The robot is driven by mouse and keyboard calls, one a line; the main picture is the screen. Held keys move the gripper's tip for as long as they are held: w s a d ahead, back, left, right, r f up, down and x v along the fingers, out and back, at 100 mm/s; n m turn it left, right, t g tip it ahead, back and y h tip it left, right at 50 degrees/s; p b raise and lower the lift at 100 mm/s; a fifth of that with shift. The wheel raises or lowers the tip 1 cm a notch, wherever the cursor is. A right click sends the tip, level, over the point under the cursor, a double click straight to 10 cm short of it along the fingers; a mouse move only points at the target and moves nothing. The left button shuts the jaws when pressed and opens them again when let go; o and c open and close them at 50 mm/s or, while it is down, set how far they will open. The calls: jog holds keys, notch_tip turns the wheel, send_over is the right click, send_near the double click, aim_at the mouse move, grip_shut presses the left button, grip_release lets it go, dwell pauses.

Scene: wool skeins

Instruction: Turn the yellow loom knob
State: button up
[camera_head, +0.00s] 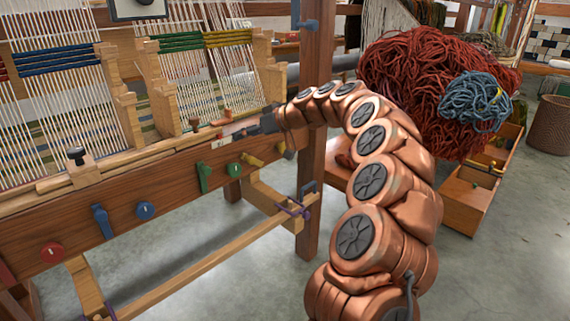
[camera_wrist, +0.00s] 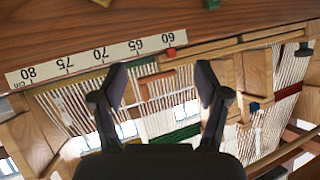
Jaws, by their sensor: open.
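The loom's front beam (camera_head: 170,197) carries coloured fittings. My gripper (camera_head: 224,134) reaches over the beam's top beside the ruler. In the wrist view, my gripper (camera_wrist: 160,70) is open and empty, its two dark fingers spread over the loom's threads.
A green lever (camera_head: 203,177), green knob (camera_head: 234,170), blue lever (camera_head: 103,222), blue knob (camera_head: 145,210) and red knob (camera_head: 52,252) line the beam. A ruler (camera_wrist: 85,63) lies along it. An upright post (camera_head: 314,150) stands close to my arm. A wool heap (camera_head: 425,75) is at right.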

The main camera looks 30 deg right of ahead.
aim_at(285, 147)
jog(key=w+d+f+m+t+h+b, duration=0.15)
jog(key=d+f, duration=0.35)
jog(key=d, duration=0.5)
jog(key=w+d+f+t+h+b, duration=0.1)
jog(key=d+f+t+h+b, duration=0.3)
jog(key=d, duration=0.6)
jog(key=shift+w+a+f+g+y, duration=0.25)
jog(key=shift+w+a+f+g, duration=0.15)
jog(key=shift+w+f, duration=0.5)
jog(key=shift+w+a+f+g+y, duration=0.3)
jog(key=shift+w+f+g, duration=0.2)
jog(key=shift+w, duration=0.85)
jog(key=shift+w+a+f+g+y, duration=0.2)
jog(key=shift+w+a+f+g, duration=0.35)
jog(key=shift+w, duration=0.55)
jog(key=shift+d+f, duration=0.1)
jog(key=shift+d, duration=0.1)
jog(key=c, duration=1.2)
jog(key=shift+o, duration=0.2)
